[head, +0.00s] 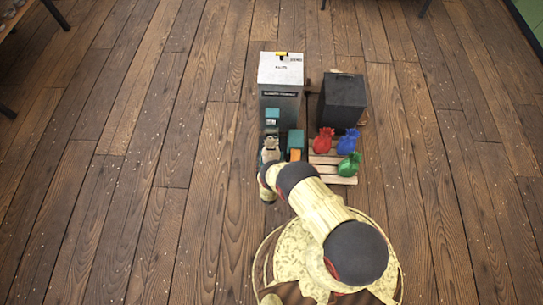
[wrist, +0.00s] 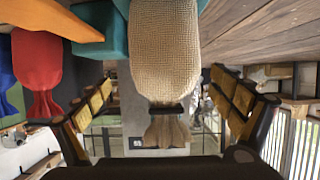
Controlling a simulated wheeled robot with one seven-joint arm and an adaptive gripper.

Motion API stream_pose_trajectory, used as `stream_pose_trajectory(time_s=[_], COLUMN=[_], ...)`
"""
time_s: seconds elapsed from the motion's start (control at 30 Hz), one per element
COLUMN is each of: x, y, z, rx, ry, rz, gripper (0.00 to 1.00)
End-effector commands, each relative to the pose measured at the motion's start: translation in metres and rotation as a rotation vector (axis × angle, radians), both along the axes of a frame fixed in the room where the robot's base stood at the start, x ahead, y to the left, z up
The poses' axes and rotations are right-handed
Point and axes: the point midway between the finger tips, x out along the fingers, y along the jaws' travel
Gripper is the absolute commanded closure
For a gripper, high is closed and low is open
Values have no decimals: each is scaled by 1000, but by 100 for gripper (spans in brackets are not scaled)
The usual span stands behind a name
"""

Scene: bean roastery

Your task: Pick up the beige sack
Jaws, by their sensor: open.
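The beige sack (wrist: 165,50) hangs down from the top of the wrist view, which looks upside down, with a dark tie and a flared neck. My gripper (wrist: 160,82) is open, one finger on each side of the sack, with a visible gap at both sides. In the head view my gripper (head: 269,158) is at the left end of my arm, beside the teal and orange blocks. The sack (head: 271,143) is small there and partly hidden by the gripper.
Teal blocks (head: 295,139) and an orange block (head: 295,155) stand close to the right. A pallet (head: 322,168) beyond them bears red (head: 324,140), blue (head: 349,140) and green (head: 349,165) sacks. A grey box (head: 281,75) and a black box (head: 343,102) stand behind. The left floor is clear.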

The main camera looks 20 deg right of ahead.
Motion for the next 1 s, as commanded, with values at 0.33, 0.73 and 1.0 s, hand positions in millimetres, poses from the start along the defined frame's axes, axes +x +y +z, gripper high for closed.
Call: stream_pose_trajectory(time_s=[0.33,0.73,1.0], x=[28,60,60], y=[-5,-12,-12], z=[-17,-31,-31], rx=[0,0,1], ry=[1,4,4], rz=[0,0,1], gripper=[6,6,16])
